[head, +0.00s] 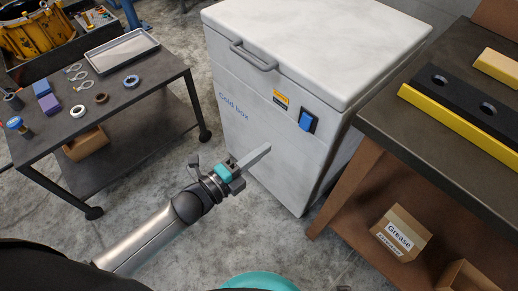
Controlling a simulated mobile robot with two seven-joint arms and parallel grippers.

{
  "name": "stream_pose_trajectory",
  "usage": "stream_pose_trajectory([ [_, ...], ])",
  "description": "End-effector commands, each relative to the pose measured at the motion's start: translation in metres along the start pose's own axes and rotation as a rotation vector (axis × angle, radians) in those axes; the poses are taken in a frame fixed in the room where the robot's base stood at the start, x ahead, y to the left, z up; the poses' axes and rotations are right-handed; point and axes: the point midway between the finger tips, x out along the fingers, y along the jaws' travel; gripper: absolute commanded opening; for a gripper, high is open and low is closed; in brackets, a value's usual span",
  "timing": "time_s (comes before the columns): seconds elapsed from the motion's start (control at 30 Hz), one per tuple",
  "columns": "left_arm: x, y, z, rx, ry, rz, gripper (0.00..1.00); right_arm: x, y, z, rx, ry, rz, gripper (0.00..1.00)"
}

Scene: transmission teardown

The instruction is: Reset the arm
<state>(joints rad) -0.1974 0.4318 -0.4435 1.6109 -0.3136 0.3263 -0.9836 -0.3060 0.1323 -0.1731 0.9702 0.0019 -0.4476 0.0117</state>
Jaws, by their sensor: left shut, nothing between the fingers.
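My left arm comes in from the lower left and reaches toward the front of the white cold box (262,125). My left gripper (267,149) is shut and empty, its long grey fingers together and pointing up and to the right. In the picture, the fingertips overlap the cold box's front face; I cannot tell how far apart they are. My right gripper is not in view.
A dark cart (150,82) at left holds a metal tray (121,50), rings and small blocks. A workbench (440,150) at right holds a yellow-edged black fixture (462,100), with a Grease box (400,232) below. Grey floor (190,262) lies open between.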

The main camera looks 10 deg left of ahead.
Motion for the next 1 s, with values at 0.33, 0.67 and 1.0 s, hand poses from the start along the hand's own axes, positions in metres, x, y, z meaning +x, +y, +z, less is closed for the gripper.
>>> stream_pose_trajectory([
  [0.33, -0.006, -0.001, 0.0, 0.001, 0.0, 0.0, 0.0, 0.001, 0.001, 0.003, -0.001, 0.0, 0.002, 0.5],
  [0.67, -0.006, 0.0, 0.0, 0.001, 0.0, 0.0, 0.0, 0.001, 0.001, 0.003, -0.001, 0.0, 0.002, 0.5],
  [1.0, -0.042, 0.107, 0.046, -0.387, -0.259, 0.253, 0.0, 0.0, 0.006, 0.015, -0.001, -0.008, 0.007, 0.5],
])
